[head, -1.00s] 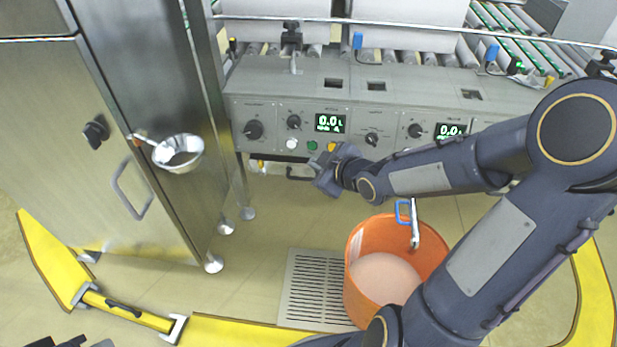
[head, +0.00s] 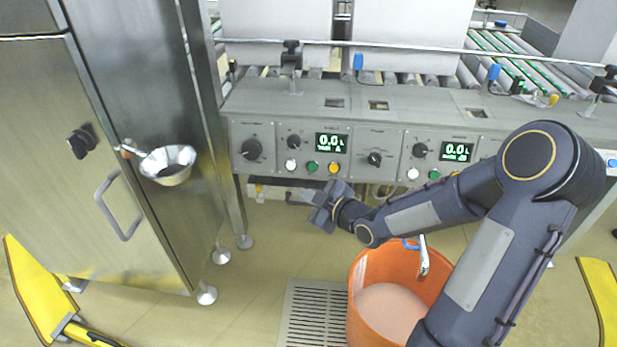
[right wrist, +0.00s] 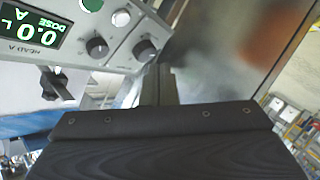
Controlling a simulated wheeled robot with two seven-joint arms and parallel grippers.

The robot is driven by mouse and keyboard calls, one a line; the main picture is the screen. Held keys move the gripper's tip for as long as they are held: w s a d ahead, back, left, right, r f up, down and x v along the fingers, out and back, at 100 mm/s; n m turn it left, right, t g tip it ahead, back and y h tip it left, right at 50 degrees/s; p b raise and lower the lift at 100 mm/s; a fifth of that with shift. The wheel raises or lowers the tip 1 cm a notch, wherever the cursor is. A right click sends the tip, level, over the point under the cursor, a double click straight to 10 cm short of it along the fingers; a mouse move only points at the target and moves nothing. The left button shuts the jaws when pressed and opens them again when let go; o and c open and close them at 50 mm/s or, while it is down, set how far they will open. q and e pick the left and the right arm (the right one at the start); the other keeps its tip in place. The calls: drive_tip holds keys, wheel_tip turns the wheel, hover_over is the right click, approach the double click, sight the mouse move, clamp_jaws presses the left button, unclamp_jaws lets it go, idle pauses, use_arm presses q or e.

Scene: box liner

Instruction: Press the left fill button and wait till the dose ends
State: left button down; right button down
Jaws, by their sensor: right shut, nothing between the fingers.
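The left fill panel has a lit display (head: 331,142) reading 0.0. Below it sit a white button (head: 291,165), a green button (head: 312,167) and a yellow button (head: 334,167). I cannot read their labels. The display also shows upside down in the right wrist view (right wrist: 35,28), with the words DOSE and HEAD A. My right gripper (head: 320,210) is shut and empty. It hangs below the left panel's buttons in the picture, apart from them. Its shut fingers show in the right wrist view (right wrist: 158,88). My left gripper is out of view.
A second display (head: 456,151) also reads 0.0. An orange bucket (head: 367,268) with pale contents stands beside a floor grate (head: 312,318). Conveyor rollers (head: 530,70) run behind the panel.

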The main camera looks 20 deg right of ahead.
sight(312, 166)
drive_tip(key=w+d+f, duration=0.2)
drive_tip(key=w+d, duration=0.1)
drive_tip(key=w, duration=0.3)
drive_tip(key=shift+d+f, duration=0.25)
drive_tip(key=shift+d, duration=0.15)
drive_tip(key=shift+w, duration=0.15)
idle(1.6)
drive_tip(key=shift+w+d+f+p, duration=0.1)
drive_tip(key=shift+w+d+p, duration=0.45)
drive_tip(key=shift+w+d, duration=0.3)
drive_tip(key=shift+w+d+p, duration=0.55)
drive_tip(key=shift+w+d, duration=0.05)
drive_tip(key=shift+w, duration=0.35)
drive_tip(key=shift+w+d, duration=0.2)
drive_tip(key=shift+w, duration=0.05)
drive_tip(key=shift+w+d+f, duration=0.15)
drive_tip(key=shift+w, duration=0.15)
drive_tip(key=shift+s, duration=0.1)
drive_tip(key=shift+s+a+r, duration=0.2)
drive_tip(key=shift+s+a, duration=0.15)
drive_tip(key=shift+s, duration=0.25)
